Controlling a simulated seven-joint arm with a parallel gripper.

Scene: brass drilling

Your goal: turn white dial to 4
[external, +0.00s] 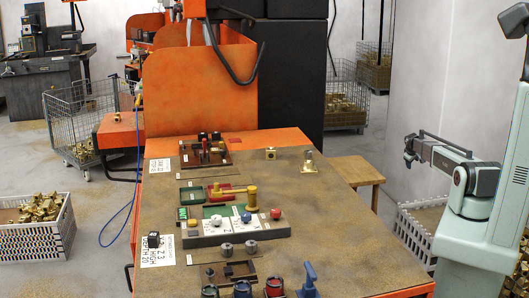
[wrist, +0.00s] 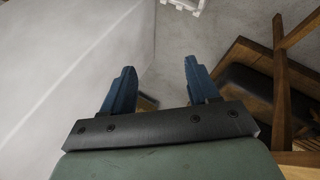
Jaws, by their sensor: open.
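The white dial (external: 215,220) stands upright on the left part of a grey control panel (external: 190,241), on a light plate with markings too small to read. A blue knob (external: 246,217) and a red knob (external: 276,213) sit to its right. My gripper (wrist: 160,78) is open and empty in the wrist view, its two blue fingers spread apart. The dial is not in the wrist view. In the external view my arm (external: 478,180) is at the far right, away from the panel and beyond the bench's right edge; the fingers are hard to make out there.
The brown bench (external: 345,235) is mostly clear at right. Grey knobs (external: 226,249) and colored cups (external: 274,287) are in front. A blue handle (external: 309,278) rises at the front. Wooden legs (wrist: 280,85) are at right in the wrist view.

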